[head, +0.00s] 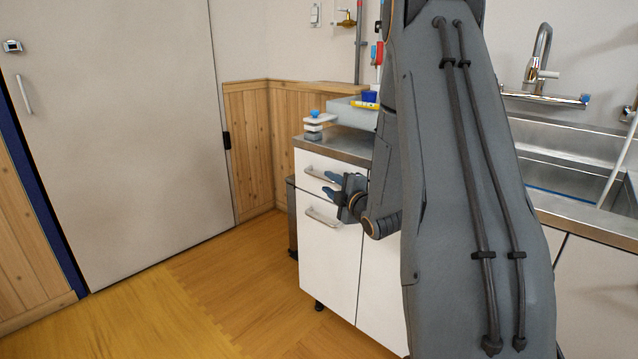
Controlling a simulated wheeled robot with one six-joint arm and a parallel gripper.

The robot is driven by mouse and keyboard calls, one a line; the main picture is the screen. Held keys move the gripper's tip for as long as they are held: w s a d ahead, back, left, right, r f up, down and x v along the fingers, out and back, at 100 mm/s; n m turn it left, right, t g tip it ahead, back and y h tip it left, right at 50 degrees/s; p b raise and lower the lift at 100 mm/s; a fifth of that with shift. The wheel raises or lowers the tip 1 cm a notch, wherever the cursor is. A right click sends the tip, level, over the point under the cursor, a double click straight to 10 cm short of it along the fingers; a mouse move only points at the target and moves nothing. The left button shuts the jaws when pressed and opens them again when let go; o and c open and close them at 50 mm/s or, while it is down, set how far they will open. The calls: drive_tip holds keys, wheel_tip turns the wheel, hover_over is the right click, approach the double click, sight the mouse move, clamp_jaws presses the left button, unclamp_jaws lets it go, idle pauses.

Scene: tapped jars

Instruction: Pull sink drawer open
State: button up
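The sink cabinet has a white top drawer (309,159) at its left end, under the steel counter. Its front looks flush with the cabinet, so it appears shut. A pale bar handle (313,171) runs across the drawer front. My gripper (330,185) is in front of the drawer, beside the right part of the handle.
A lower white front (326,262) with its own handle (322,217) is below the drawer. A dark bin (292,220) stands left of the cabinet. The wooden floor (215,295) is clear to the left. My arm hides much of the counter and cabinet; the sink (570,160) is at right.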

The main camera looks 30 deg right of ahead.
sight(323, 178)
drive_tip(key=w, duration=0.7)
drive_tip(key=shift+f, duration=0.25)
clamp_jaws()
